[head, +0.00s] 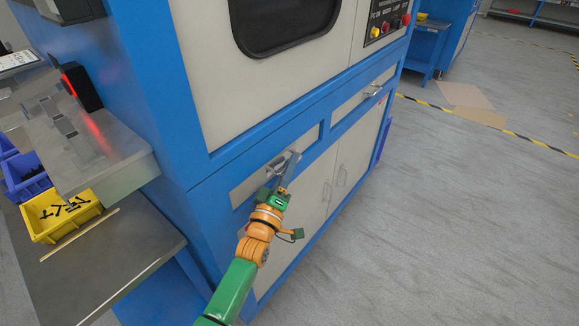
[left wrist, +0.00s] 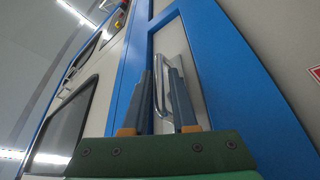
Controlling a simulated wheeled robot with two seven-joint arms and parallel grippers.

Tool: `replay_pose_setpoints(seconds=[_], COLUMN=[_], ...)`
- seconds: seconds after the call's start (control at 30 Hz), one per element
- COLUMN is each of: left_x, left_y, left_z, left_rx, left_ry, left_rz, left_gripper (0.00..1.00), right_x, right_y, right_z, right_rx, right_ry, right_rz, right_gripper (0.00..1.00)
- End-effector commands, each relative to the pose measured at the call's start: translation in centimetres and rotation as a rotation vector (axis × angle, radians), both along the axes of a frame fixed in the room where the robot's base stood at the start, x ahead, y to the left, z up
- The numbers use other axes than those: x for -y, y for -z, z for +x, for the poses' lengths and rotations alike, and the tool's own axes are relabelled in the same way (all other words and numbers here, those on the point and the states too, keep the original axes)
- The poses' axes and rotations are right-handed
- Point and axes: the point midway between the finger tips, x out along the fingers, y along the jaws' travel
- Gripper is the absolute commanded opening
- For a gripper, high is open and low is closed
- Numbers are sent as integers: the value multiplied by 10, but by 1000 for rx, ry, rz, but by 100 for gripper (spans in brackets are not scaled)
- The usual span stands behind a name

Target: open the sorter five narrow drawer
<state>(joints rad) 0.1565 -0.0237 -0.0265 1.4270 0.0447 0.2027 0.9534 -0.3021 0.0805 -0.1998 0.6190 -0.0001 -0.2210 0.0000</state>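The sorter is a blue cabinet with light panels and two shallow drawers. The left drawer (head: 243,186) has a metal handle (head: 283,160) and looks flush with the frame. The right drawer (head: 347,108) also looks shut, with its own handle (head: 372,90). My left gripper (head: 283,174) is at the left drawer's handle. In the left wrist view, the gripper's fingers (left wrist: 159,92) stand apart on either side of the handle (left wrist: 161,72), with some gap showing. I cannot tell whether a finger touches it. My right gripper is not in view.
Light cupboard doors (head: 325,188) with handles lie below the drawers. A metal side table (head: 120,250) with a yellow bin (head: 43,236) of black parts stands at left.

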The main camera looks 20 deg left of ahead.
Motion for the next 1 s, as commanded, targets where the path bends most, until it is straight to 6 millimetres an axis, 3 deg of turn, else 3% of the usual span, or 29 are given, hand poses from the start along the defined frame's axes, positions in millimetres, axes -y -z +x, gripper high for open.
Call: replay_pose_setpoints(seconds=[0.17,0.3,1.0], left_x=[0,0,0], left_y=[0,0,0], left_z=[1,0,0], left_rx=[-1,-1,0], left_ry=[0,0,0], left_rz=[0,1,1], left_gripper=[26,0,0], right_x=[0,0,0], right_y=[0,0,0], right_z=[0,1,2], right_rx=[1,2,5], right_ry=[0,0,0], right_rz=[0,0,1], right_gripper=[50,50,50])
